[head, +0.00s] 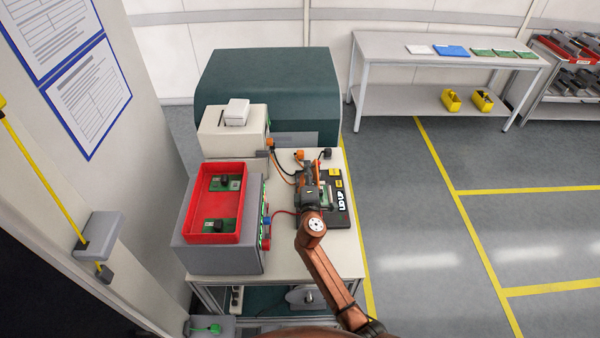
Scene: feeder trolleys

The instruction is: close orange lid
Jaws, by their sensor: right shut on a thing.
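A black fixture (337,211) lies on the right part of the trolley top, with the words "LID UP" and yellow labels on it. The orange lid (313,168) shows as a small patch at the fixture's left, mostly hidden by my gripper; I cannot tell its exact tilt. My right gripper (309,180) reaches over the fixture from below and is shut on the orange lid. A green board (326,197) shows partly beside the gripper. My left gripper is not in view.
A red tray (241,238) with green boards sits on a grey box left of my arm. A white printer-like box (232,140) and a dark green machine (270,85) stand behind. Cables run near the fixture. A table (390,45) stands at the back right; floor between is clear.

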